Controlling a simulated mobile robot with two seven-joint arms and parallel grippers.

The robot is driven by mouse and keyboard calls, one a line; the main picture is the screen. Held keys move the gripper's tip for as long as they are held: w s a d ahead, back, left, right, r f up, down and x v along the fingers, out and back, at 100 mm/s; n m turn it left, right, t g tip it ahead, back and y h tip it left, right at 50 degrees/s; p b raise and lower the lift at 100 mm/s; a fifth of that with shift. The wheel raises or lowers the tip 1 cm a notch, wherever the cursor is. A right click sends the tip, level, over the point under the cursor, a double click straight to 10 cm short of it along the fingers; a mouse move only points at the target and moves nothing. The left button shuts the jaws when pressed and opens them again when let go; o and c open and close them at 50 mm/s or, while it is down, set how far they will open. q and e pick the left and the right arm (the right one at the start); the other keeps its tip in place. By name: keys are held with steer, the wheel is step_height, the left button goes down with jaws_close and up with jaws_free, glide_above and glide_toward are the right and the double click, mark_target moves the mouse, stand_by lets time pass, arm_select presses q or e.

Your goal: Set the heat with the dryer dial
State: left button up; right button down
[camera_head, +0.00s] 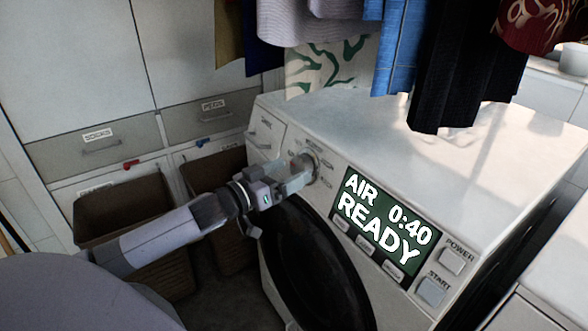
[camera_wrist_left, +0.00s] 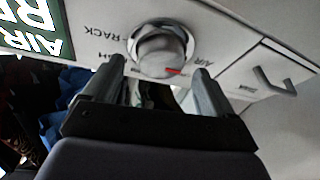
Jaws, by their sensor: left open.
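The dryer dial (camera_head: 311,160) is a round silvery knob on the dryer's upper front panel, left of the display. In the left wrist view the dial (camera_wrist_left: 160,52) shows a red mark close to the upside-down label AIR. My left gripper (camera_head: 299,176) is at the dial and partly covers it. In the wrist view its open fingers (camera_wrist_left: 158,72) lie on either side of the dial's lower edge. I cannot tell whether they touch it. The display (camera_head: 385,222) reads AIR 0:40 READY. My right gripper is not in view.
Clothes (camera_head: 395,45) hang above the dryer top (camera_head: 470,130). Power (camera_head: 453,261) and start (camera_head: 432,291) buttons are right of the display. The dark round door (camera_head: 315,265) is below. Brown bins (camera_head: 125,210) and labelled drawers (camera_head: 95,145) stand at left.

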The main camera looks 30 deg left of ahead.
arm_select(q)
steer(key=shift+x, duration=1.05)
steer(key=c, duration=1.1)
steer(key=shift+o, duration=0.2)
